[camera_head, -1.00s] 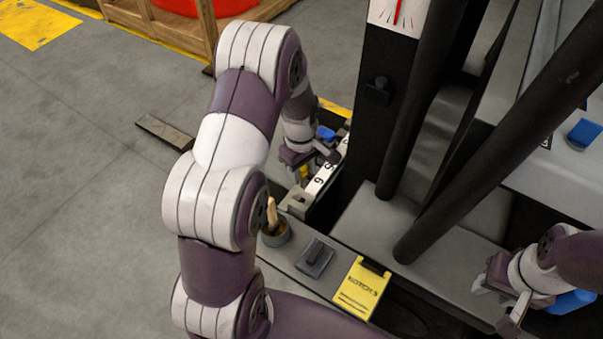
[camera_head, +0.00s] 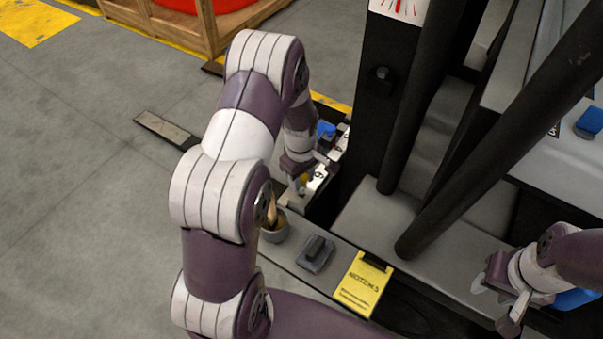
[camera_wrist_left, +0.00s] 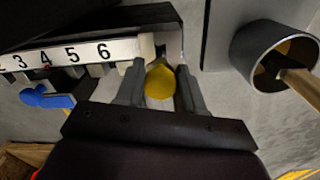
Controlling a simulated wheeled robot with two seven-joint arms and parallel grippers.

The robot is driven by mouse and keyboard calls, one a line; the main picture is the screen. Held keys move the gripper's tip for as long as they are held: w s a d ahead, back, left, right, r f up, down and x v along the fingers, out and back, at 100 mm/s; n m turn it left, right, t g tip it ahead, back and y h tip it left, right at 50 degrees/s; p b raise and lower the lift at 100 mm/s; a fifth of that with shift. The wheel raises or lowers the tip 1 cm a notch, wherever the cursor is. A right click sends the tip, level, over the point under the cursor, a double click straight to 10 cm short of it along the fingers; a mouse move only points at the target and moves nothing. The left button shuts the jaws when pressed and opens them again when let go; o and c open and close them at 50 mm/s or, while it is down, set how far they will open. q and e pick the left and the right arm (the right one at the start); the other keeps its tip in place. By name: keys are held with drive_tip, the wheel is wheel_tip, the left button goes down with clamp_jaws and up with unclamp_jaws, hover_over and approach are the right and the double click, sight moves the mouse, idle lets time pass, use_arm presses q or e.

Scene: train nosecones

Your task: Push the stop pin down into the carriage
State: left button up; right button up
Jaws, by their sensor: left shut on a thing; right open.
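My left gripper (camera_head: 302,180) is shut on the yellow-headed stop pin (camera_wrist_left: 160,82), whose round knob sits between its fingers in the left wrist view. The pin's lower end is hidden. The gripper is at the near end of a numbered rail (camera_wrist_left: 85,53), beside a pale block (camera_wrist_left: 147,47) past the 6. I cannot tell whether this block is part of the carriage, or whether the pin is in a hole. A blue-handled piece (camera_wrist_left: 47,97) sits along the rail. My right gripper (camera_head: 497,298) is open at the lower right in the head view.
A round grey cup (camera_wrist_left: 258,52) with wooden-handled tools stands close to the left gripper. A dark switch-like block (camera_head: 315,253) and a yellow notch card (camera_head: 363,284) lie on the near ledge. Thick dark bars (camera_head: 485,150) cross the right side.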

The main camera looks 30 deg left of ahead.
sight(302, 193)
use_arm(q)
drive_tip(key=shift+f+b, duration=1.15)
drive_tip(key=shift+f, duration=1.25)
drive_tip(key=o, duration=1.1)
drive_tip(key=shift+r, duration=0.15)
wheel_tip(302, 193, up, 12)
drive_tip(key=p, duration=0.3)
drive_tip(key=shift+s+r+p, duration=0.1)
drive_tip(key=shift+r+p, duration=0.15)
drive_tip(key=shift+p, duration=0.05)
